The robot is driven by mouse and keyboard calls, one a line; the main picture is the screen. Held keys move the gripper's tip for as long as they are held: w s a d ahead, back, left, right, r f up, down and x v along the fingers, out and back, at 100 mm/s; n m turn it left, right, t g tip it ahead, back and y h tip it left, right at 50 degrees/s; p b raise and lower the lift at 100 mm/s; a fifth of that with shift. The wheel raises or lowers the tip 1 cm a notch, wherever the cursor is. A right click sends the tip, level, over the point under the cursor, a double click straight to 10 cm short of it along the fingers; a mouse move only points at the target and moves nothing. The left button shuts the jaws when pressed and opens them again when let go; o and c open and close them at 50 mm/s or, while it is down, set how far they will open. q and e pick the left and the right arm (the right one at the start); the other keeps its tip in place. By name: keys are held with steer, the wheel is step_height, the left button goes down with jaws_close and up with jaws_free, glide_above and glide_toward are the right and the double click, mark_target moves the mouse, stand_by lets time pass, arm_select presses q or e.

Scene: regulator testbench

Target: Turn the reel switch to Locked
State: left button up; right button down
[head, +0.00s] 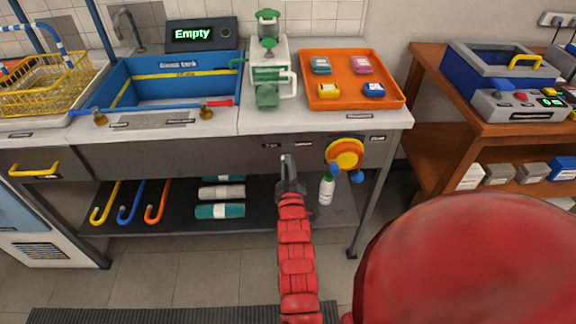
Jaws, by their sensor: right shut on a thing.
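The orange-yellow hose reel (345,153) with blue ends is mounted on the grey front panel of the bench, under the orange tray. Left of it on the same panel are two small dark labels, too small to read surely. My right gripper (288,162) reaches up from below to the panel, just under and between these labels. It is shut on the reel switch, which is mostly hidden behind the fingers. I cannot tell which way the switch points. My left gripper is not in view.
A white bottle (326,190) stands on the lower shelf close to my right gripper. Rolled cloths (220,211) and hooked canes (157,201) are further left. The orange tray (353,101) and a green-white device (268,72) stand above on the bench.

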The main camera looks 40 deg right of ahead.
stand_by(0.4)
steer(key=shift+d+m+b, duration=0.1)
steer(key=shift+m+b, duration=2.3)
steer(key=shift+m, duration=6.5)
steer(key=c, duration=0.9)
jaws_free()
steer(key=shift+o, duration=0.2)
steer(key=shift+s, duration=0.1)
